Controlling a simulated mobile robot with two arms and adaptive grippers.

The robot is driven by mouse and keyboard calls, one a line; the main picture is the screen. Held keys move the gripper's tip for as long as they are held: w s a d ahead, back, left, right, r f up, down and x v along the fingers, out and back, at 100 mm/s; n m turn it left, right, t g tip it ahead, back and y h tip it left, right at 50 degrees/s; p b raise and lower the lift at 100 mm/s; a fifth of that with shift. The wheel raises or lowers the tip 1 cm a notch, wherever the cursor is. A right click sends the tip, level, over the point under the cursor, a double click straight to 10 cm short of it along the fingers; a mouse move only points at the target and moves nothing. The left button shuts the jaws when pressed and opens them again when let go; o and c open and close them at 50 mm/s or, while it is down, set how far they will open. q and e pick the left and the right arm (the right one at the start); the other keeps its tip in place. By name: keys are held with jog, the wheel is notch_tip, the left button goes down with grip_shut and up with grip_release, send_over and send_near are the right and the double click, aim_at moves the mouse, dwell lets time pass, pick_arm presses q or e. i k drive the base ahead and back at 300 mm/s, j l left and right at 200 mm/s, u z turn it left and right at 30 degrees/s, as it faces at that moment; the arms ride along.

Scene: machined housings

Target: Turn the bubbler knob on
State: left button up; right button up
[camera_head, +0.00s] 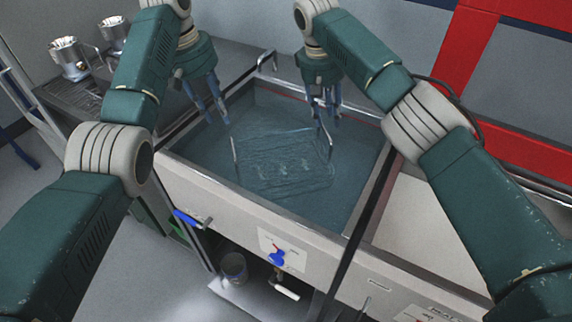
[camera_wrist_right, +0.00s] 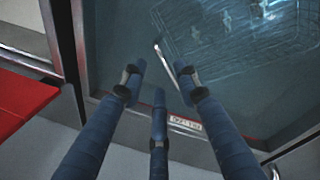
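A blue knob (camera_head: 277,256) with a red part sits on a pale plate on the front panel of the water tank (camera_head: 178,178). Whether it is the bubbler knob cannot be read from its label. Neither gripper is near it. My left gripper (camera_head: 216,116) is open and empty, with its blue fingers apart over the tank's left side. My right gripper (camera_head: 323,118) is over the tank's back right, beside an upright basket handle. In the right wrist view its fingers (camera_wrist_right: 159,82) are spread, with the handle showing beyond them and not clamped.
A wire basket (camera_head: 285,165) lies under the water. A blue-handled lever (camera_head: 188,217) is left of the knob on the front. A valve (camera_head: 285,290) and a metal can (camera_head: 233,267) are below. Metal pots (camera_head: 68,58) stand at the back left. Open floor lies before the tank.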

aim_at(276, 259)
jog(key=k+j, duration=0.15)
jog(key=k, duration=0.35)
jog(key=k+j, duration=0.15)
jog(key=k, duration=0.3)
jog(key=k+j, duration=0.15)
jog(key=k, duration=0.35)
